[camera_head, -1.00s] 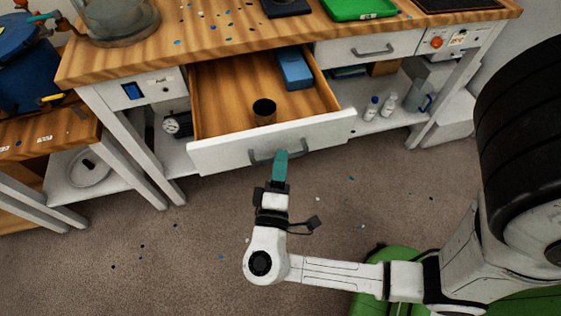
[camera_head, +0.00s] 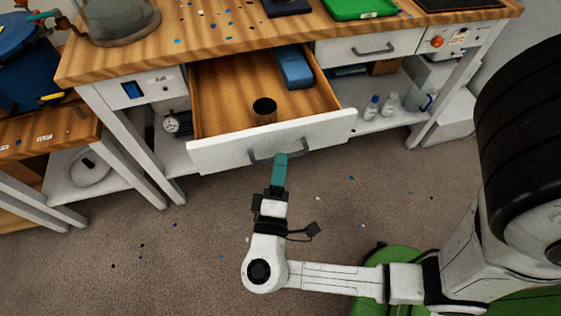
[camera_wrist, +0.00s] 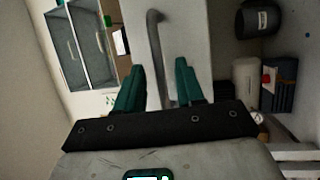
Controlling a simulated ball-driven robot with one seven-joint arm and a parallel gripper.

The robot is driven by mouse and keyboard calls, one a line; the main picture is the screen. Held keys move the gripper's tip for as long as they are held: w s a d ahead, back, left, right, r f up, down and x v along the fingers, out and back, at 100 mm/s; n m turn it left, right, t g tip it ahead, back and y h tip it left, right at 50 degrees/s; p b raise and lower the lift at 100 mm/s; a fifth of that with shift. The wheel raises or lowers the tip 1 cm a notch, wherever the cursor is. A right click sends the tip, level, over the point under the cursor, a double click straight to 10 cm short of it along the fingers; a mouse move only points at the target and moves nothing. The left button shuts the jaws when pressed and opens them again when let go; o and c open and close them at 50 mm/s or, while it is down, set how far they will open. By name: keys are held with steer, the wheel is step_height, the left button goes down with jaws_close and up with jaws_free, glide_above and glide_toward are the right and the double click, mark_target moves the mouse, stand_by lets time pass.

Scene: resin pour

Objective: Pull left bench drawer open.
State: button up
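The left bench drawer (camera_head: 270,145) stands pulled well out from under the bench top, with its wooden inside showing. Its grey bar handle (camera_head: 280,152) is on the white front. The handle also shows upright in the wrist view (camera_wrist: 154,40). My gripper (camera_head: 280,158) is at the handle from the front. In the wrist view my teal fingers (camera_wrist: 158,75) are spread apart, with the handle in the gap between them. I cannot tell whether either finger touches it. A dark cup (camera_head: 264,107) and a blue box (camera_head: 294,68) are in the drawer.
A closed drawer (camera_head: 370,47) is to the right. The bench top (camera_head: 215,38) carries a green tray (camera_head: 358,9) and a glass vessel (camera_head: 116,18). Small bottles (camera_head: 380,105) stand on the lower shelf. The floor (camera_head: 190,240) before the bench is open, with scattered specks.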

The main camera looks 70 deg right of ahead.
steer(key=v, duration=0.9)
steer(key=shift+a+b, duration=0.2)
steer(key=shift+b, duration=0.25)
steer(key=shift+s, duration=0.1)
steer(key=s+d+f+m+g+y+p, duration=0.35)
steer(key=d+g+y+p, duration=0.25)
steer(key=d+y, duration=0.45)
steer(key=a+y+p, duration=0.1)
steer(key=y, duration=0.2)
steer(key=w+a+r+t+y, duration=0.1)
steer(key=a+y, duration=0.1)
steer(key=a+n+y+p, duration=0.1)
steer(key=a+y, duration=0.1)
steer(key=y, duration=0.1)
steer(key=shift+w+a+r+t+y+p, duration=0.1)
steer(key=shift+w+r+t+y+p, duration=0.2)
steer(key=shift+r+t+y, duration=0.1)
